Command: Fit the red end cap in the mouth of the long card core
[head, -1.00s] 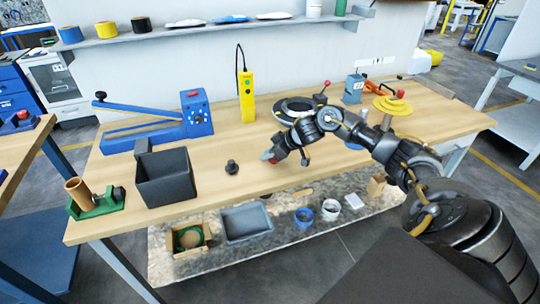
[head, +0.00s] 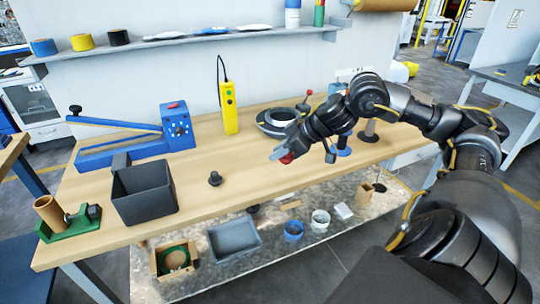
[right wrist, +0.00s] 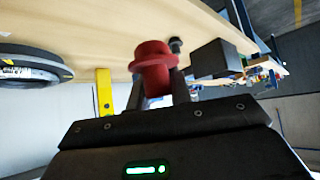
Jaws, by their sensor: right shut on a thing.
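The red end cap (right wrist: 153,66), round with a wide flange, is between the fingers of my right gripper (right wrist: 158,88) in the right wrist view. The gripper is shut on it. In the head view the cap (head: 287,158) shows as a small red patch at the tip of my right gripper (head: 300,155), above the bench and apart from the core. A brown card core (head: 48,211) stands slightly tilted in a green holder (head: 72,228) at the bench's front left, its open mouth upward. My left gripper is not in view.
A dark open bin (head: 143,192) stands beside the green holder. A small black knob (head: 214,178) is on the bench between bin and gripper. A blue lever device (head: 180,128), a yellow control box (head: 229,110) and a black ring (head: 277,120) stand farther back.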

